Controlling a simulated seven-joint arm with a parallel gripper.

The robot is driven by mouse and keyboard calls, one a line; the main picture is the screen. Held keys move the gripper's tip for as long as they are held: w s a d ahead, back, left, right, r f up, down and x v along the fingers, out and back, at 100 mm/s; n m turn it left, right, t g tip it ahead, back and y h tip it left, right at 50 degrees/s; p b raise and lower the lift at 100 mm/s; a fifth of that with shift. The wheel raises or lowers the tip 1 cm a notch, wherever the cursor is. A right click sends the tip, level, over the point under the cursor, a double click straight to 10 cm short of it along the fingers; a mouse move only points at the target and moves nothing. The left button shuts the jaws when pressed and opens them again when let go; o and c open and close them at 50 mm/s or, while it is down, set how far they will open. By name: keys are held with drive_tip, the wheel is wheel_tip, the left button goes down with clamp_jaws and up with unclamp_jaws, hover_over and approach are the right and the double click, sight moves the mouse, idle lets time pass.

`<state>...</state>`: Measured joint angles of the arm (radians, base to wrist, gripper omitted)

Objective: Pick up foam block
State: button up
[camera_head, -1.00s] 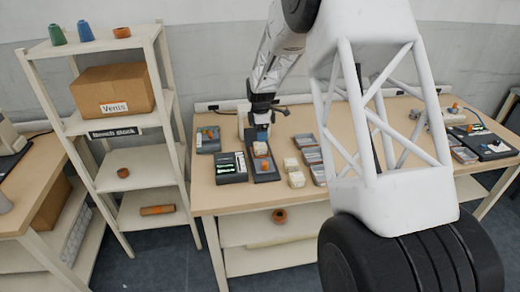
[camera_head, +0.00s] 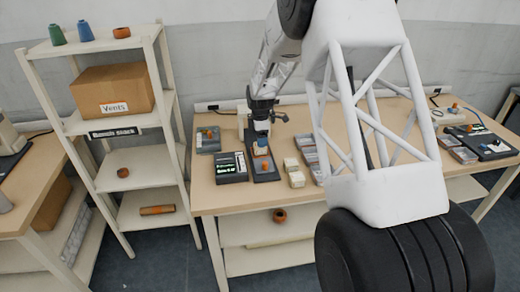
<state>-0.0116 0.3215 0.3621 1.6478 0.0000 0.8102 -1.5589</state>
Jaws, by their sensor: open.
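My gripper (camera_head: 261,138) points down over the dark tray (camera_head: 266,177) on the middle bench. Its fingers are small and partly hidden, but they look open. Just under it a small pale piece with an orange part (camera_head: 261,152) sits on the tray; I cannot tell whether the fingers touch it. Two cream blocks, which look like foam, lie to the right of the tray: a rear one (camera_head: 291,164) and a front one (camera_head: 297,180). Both are apart from the gripper.
A black device with a green-lit display (camera_head: 231,168) stands left of the tray. Compartmented bins (camera_head: 309,155) stand right of the cream blocks, partly behind my white frame. A shelf with a cardboard box (camera_head: 113,90) stands at left. The bench front edge is clear.

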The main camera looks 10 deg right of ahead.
drive_tip(key=shift+f, duration=2.6)
drive_tip(key=c, duration=1)
drive_tip(key=shift+r, duration=0.15)
